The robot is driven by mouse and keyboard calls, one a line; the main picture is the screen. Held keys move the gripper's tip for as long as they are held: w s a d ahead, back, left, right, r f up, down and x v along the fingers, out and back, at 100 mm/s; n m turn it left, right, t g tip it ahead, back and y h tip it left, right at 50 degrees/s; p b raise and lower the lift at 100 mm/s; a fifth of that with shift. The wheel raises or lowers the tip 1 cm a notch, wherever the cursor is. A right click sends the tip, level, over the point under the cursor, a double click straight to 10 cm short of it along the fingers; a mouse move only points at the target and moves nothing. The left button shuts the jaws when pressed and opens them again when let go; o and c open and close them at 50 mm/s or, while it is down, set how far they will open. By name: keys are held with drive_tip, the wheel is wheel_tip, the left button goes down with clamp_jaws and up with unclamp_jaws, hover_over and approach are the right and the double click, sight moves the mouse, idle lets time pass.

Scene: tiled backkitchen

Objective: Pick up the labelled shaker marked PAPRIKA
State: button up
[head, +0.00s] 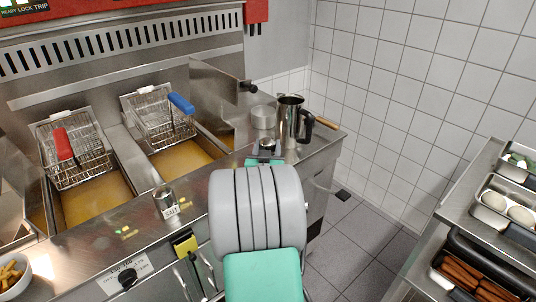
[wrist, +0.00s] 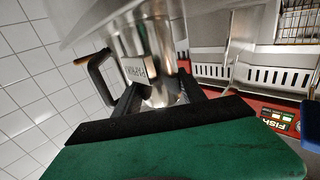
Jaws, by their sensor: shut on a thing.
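The labelled shaker (wrist: 158,92) is a small steel cylinder between my gripper's dark fingers in the wrist view. Its pale label is turned over and small, and seems to read PAPRIKA. My gripper (wrist: 160,98) is shut on it. In the head view my gripper (head: 267,148) is at the counter's far right part, just in front of the steel jug, and my arm hides much of that area. Whether the shaker touches the counter I cannot tell. Another steel shaker (head: 167,203), labelled SALT, stands upright on the front ledge, left of my arm.
Two fryer baskets (head: 72,155) (head: 160,122) sit over oil at left. A shelf with trays (head: 475,245) is at right. Tiled wall is behind.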

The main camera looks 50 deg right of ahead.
drive_tip(key=c, duration=0.4)
drive_tip(key=shift+c, duration=0.8)
drive_tip(key=shift+r, duration=0.15)
